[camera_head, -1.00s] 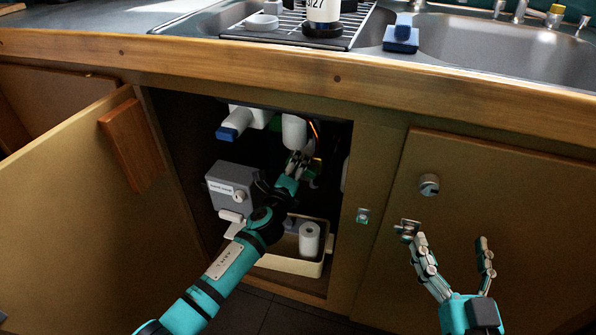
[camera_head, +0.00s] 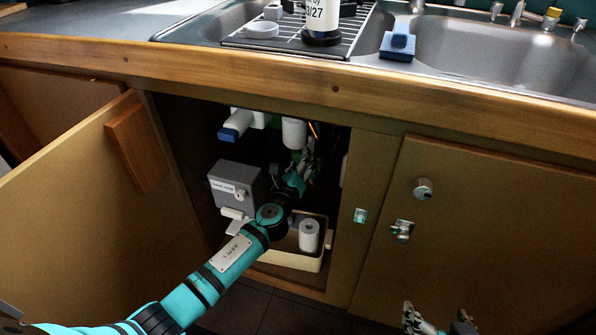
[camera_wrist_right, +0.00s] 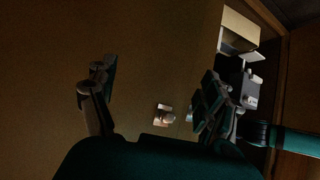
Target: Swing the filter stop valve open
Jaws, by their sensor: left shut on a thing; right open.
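My left gripper (camera_head: 307,161) is inside the open under-sink cabinet, just below and right of a white cylinder (camera_head: 293,133) that looks like the filter housing. Its fingers are closed together on something small there, apparently the filter stop valve. The fingers and the dim light hide the valve, so its handle angle cannot be told. My right gripper (camera_head: 440,320) is open and empty at the bottom edge of the head view, in front of the shut right door. Its spread fingers also show in the right wrist view (camera_wrist_right: 150,92).
The left door (camera_head: 80,200) stands open with a wooden block (camera_head: 137,147) on it. A grey box (camera_head: 234,185), a blue-ended white fitting (camera_head: 236,126) and a cream bin (camera_head: 290,260) holding a white roll (camera_head: 309,236) crowd the cabinet. The right door (camera_head: 480,230) is shut.

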